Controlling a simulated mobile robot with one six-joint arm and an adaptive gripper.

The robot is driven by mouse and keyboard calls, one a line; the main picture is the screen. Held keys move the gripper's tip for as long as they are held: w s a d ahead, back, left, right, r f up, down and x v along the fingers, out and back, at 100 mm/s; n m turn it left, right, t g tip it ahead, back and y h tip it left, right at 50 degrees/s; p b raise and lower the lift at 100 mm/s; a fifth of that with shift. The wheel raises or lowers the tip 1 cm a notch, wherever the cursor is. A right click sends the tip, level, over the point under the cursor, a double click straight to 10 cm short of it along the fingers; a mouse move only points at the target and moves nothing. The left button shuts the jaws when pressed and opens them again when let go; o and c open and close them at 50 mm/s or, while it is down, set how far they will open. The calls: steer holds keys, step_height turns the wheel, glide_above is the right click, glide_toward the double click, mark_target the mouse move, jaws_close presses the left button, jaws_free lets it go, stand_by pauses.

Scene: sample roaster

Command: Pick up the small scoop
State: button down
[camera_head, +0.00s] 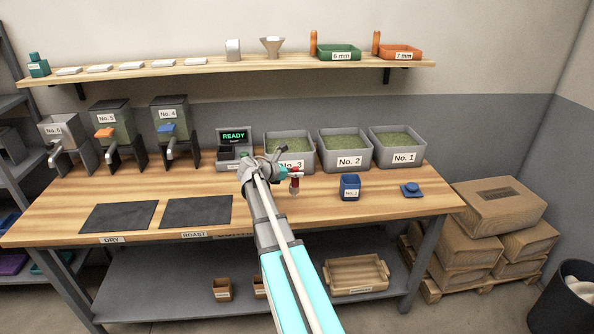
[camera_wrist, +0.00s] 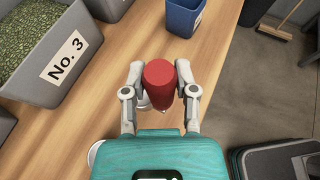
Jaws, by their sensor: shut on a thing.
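The small scoop shows as a red, rounded handle (camera_wrist: 160,82) standing between my fingers in the wrist view. A small pale part shows below it at the left; the rest of the scoop is hidden by the handle and the gripper. My gripper (camera_wrist: 160,95) is shut on the red handle, with one finger on each side. In the head view my gripper (camera_head: 293,177) is over the worktop, in front of the No. 3 bin, and the red handle (camera_head: 295,186) shows at its end. I cannot tell whether the scoop touches the worktop.
Grey bins No. 3 (camera_wrist: 75,45), No. 2 (camera_head: 346,143) and No. 1 (camera_head: 397,138) stand along the back. A blue cup (camera_head: 349,187) and a blue lidlike piece (camera_head: 411,190) are to the right. Dark mats (camera_head: 197,211) lie left. The worktop between cup and lidlike piece is clear.

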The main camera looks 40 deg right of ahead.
steer(key=s+a+r+p, duration=0.6)
steer(key=s+a+r, duration=0.1)
steer(key=a, duration=0.2)
steer(key=shift+a+r, duration=0.15)
steer(key=shift+a, duration=0.1)
stand_by(0.5)
steer(key=shift+d, duration=0.1)
